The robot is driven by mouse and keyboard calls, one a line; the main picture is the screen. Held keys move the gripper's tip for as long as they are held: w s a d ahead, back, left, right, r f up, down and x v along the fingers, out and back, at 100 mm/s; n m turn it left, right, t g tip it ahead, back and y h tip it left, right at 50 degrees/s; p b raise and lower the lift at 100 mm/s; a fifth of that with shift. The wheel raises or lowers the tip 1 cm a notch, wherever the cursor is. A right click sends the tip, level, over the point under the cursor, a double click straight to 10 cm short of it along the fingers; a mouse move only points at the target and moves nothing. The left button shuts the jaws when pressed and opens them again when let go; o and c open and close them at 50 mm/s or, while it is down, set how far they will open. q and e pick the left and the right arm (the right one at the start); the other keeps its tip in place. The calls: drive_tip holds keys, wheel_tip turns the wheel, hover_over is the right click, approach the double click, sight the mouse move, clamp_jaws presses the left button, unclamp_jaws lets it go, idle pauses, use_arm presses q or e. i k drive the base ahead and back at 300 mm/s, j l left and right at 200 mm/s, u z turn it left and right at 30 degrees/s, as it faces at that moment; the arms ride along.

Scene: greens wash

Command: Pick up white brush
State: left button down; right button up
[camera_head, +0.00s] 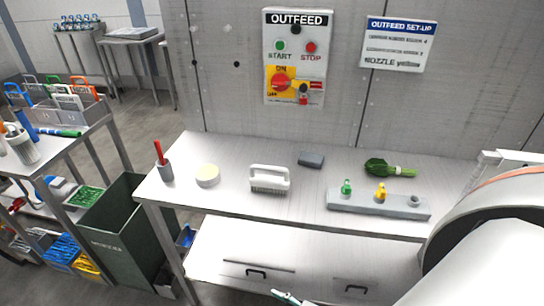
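The white brush (269,179) stands on the steel table (232,212), near the middle of its top. It has a white looped handle on top and bristles facing down on the table. Nothing covers it and nothing touches it.
A grey cup with a red-handled tool (165,168) and a round cream tub (207,176) stand left of the brush. A dark grey block (311,160), a green leafy bundle (387,168) and a grey nozzle rack (378,205) lie to its right.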

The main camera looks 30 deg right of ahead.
sight(260, 182)
drive_tip(key=z, duration=0.95)
